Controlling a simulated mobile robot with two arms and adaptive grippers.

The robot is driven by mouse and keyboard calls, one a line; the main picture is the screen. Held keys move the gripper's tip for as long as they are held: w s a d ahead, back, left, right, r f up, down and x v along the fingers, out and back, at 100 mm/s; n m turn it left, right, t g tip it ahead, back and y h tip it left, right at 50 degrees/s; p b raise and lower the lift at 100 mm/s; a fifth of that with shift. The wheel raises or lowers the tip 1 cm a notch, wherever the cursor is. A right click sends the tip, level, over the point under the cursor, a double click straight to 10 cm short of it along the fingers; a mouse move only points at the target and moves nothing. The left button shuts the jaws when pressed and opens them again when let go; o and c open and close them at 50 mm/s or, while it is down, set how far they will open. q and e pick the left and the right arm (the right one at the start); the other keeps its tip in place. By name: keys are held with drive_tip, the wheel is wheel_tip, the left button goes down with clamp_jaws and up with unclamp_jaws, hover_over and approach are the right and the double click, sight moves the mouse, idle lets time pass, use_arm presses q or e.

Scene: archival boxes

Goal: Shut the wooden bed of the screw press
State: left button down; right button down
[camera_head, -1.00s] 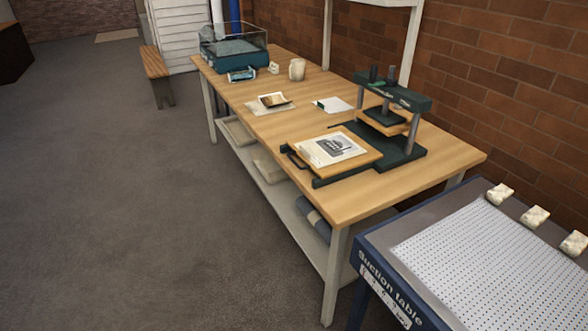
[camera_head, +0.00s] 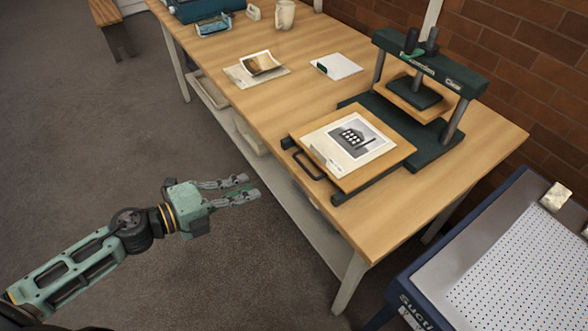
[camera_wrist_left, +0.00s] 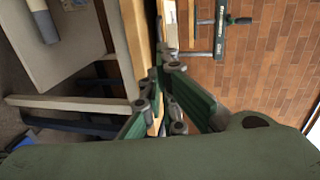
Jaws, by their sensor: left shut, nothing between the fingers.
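The green screw press (camera_head: 415,75) stands on the wooden table, with upright posts and a screw at its top. Its wooden bed (camera_head: 383,153) is slid out toward the table's front edge, clear of the platen (camera_head: 417,96). A printed sheet (camera_head: 352,140) lies on the bed, and a black handle (camera_head: 307,164) is on its front side. My left gripper (camera_head: 257,187) is shut and empty, off the table's front edge, left of the handle and apart from it. In the left wrist view, the press (camera_wrist_left: 220,35) shows beyond the fingers. My right gripper is not seen.
A suction table (camera_head: 500,240) stands at the right. A brick wall (camera_head: 530,60) is behind. The floor in front is clear.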

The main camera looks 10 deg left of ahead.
sight(305, 168)
use_arm(q)
drive_tip(key=p+x, duration=0.3)
drive_tip(key=x, duration=1.1)
drive_tip(key=shift+s+d+r, duration=0.15)
drive_tip(key=shift+s+d, duration=0.05)
